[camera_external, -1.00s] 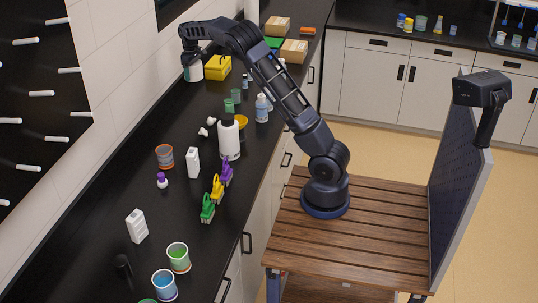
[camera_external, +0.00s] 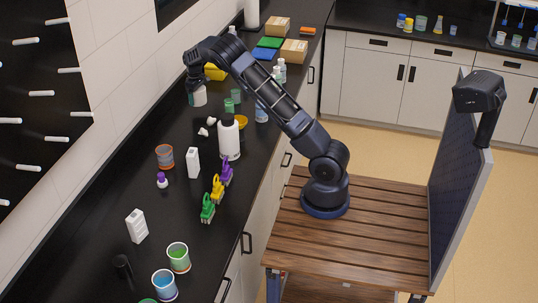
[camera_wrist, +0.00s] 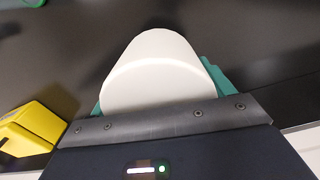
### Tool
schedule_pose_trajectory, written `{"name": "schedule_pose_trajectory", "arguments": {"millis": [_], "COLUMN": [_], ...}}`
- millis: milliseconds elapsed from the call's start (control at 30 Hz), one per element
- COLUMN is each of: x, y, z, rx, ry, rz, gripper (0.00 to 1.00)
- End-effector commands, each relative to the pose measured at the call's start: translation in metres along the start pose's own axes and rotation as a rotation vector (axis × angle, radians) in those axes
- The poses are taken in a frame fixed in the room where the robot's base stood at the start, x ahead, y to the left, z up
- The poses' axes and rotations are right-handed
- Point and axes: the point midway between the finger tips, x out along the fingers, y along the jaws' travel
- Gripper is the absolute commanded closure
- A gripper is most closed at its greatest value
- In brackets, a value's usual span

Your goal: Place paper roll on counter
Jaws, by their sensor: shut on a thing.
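The paper roll (camera_external: 200,97) is a plain white cylinder held upright in my gripper (camera_external: 194,94), over the left, wall side of the black counter (camera_external: 122,187). In the wrist view the white roll (camera_wrist: 155,72) fills the middle, between the green finger pads of my gripper (camera_wrist: 157,88). My gripper is shut on it. The roll's lower end is close to the counter top; I cannot tell whether it touches.
A yellow box (camera_external: 215,73) stands just behind the roll; it also shows in the wrist view (camera_wrist: 30,128).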

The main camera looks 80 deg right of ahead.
Motion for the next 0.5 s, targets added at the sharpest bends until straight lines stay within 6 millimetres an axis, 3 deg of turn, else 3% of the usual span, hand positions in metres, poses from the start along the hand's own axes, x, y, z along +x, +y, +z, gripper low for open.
{"name": "schedule_pose_trajectory", "arguments": {"millis": [267,500], "x": [0.018,0.049], "y": [0.000,0.000], "z": [0.000,0.001], "rx": [0.001,0.001], "ry": [0.000,-0.002], "rz": [0.000,0.000], "gripper": [0.44,0.44]}}
